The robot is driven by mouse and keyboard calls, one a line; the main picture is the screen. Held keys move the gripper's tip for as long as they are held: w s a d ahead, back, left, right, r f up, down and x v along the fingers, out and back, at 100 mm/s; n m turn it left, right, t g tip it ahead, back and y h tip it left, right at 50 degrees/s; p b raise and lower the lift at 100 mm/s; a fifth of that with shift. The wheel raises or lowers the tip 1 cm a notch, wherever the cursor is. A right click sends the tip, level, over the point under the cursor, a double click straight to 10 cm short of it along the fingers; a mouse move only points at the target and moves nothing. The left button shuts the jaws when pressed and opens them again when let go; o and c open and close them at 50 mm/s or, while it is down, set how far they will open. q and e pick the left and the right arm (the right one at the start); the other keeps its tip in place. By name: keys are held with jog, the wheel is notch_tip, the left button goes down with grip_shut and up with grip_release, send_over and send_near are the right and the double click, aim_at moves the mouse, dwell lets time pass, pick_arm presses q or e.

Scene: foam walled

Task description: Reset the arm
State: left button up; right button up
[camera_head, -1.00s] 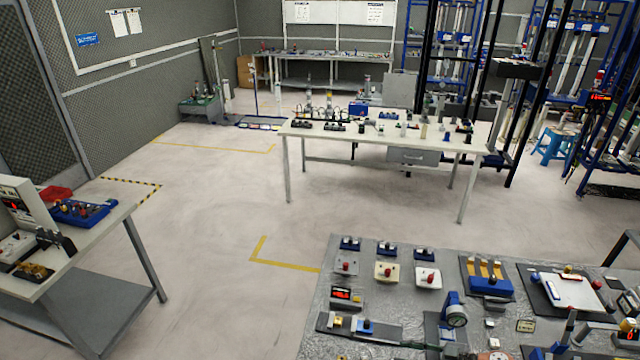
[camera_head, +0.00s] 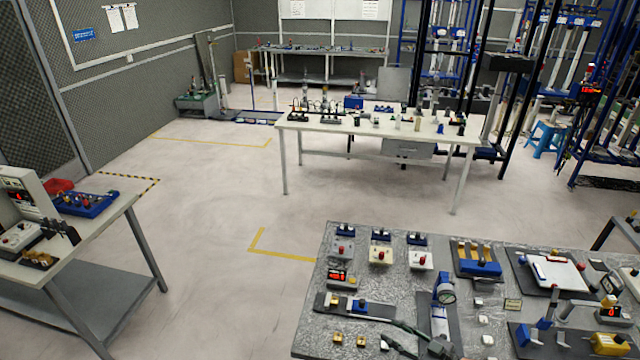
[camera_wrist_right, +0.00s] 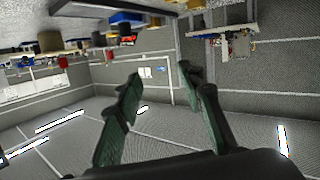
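My right gripper (camera_head: 408,341) shows at the bottom edge of the head view, its dark greenish fingers over the front of the grey bench (camera_head: 335,300). In the right wrist view the two fingers of my right gripper (camera_wrist_right: 160,72) stand apart with nothing between them. The wrist picture looks upside down, with the benches along its top. The rest of my right arm is hidden below the head view. My left gripper is in neither view.
A side table (camera_head: 70,262) stands at left and a white worktable (camera_head: 375,130) farther back. Open floor (camera_head: 215,220) lies between.

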jog(key=s+d+f+m+t+h, duration=0.1)
jog(key=s+d+f+m+h, duration=0.3)
jog(key=s+d+m+h, duration=0.7)
jog(key=s+d+f+g+h, duration=0.1)
jog(key=s+f+g, duration=0.25)
jog(key=s, duration=0.75)
jog(key=s+f+g, duration=0.2)
jog(key=s+g, duration=0.3)
jog(key=s, duration=0.6)
notch_tip(320, 180, down, 30)
jog(key=a+n+b, duration=0.1)
jog(key=b, duration=0.2)
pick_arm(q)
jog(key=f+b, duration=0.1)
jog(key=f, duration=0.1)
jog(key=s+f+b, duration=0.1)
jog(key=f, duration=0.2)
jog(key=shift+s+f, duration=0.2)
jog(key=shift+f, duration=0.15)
pick_arm(e)
jog(key=s+f+g, duration=0.2)
jog(key=s+f, duration=1.9)
jog(key=f, duration=0.2)
jog(key=shift+n+y, duration=0.3)
jog(key=shift+n, duration=0.1)
